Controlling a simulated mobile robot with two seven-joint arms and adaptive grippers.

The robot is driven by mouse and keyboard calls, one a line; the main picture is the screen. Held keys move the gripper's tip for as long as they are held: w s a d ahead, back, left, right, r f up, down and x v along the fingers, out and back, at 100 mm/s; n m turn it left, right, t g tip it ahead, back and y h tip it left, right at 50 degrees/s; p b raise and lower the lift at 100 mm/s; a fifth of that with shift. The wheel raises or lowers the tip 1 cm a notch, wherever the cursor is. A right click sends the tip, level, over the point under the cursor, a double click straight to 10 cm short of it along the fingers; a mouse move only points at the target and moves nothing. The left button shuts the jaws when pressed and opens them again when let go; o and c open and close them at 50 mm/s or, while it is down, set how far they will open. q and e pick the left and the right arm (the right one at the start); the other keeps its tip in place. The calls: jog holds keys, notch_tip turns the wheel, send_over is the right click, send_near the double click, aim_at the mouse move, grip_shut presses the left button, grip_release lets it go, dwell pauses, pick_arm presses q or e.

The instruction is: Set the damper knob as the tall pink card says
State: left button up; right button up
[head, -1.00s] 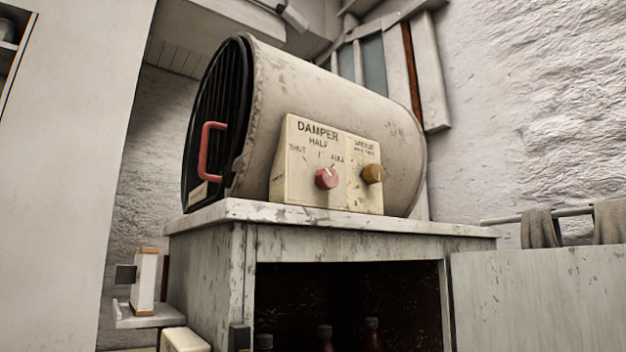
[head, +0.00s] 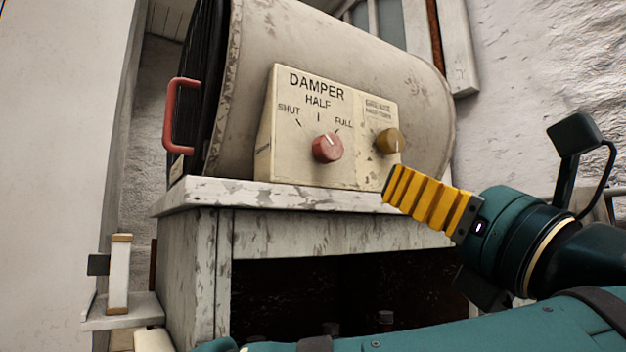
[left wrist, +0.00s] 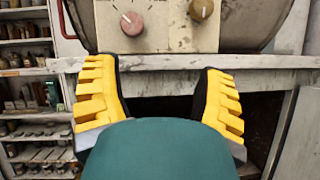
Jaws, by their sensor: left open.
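The red damper knob (head: 328,148) sits on a cream panel (head: 287,165) marked SHUT, HALF and FULL. In the head view its pale mark seems to lean up and right, but its exact setting is hard to tell. The knob also shows at the top of the left wrist view (left wrist: 132,22). My left gripper (head: 396,187) is below and right of the knob, apart from it. The left wrist view shows its yellow fingers (left wrist: 160,78) spread wide with nothing between them. No pink card shows. My right gripper is out of view.
A brass-coloured knob (head: 389,141) is right of the red one. The panel is on a worn drum (head: 330,50) with a red handle (head: 172,115), above a cabinet ledge (head: 200,192). Shelves of jars (left wrist: 30,100) show at left in the wrist view.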

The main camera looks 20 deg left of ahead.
aim_at(333, 150)
pick_arm(q)
jog(key=w+a+r+n+p, duration=0.1)
jog(key=a+r+p, duration=0.1)
jog(key=a, duration=0.2)
jog(key=w+a+r+n+g+p, duration=0.1)
jog(key=w+a+r+p, duration=0.1)
jog(key=a, duration=0.2)
jog(key=w+a+r+p, duration=0.2)
jog(key=a+r, duration=0.1)
jog(key=a, duration=0.1)
jog(key=shift+r+n+g, duration=0.1)
jog(key=shift+n+g, duration=0.3)
jog(key=c, duration=1.2)
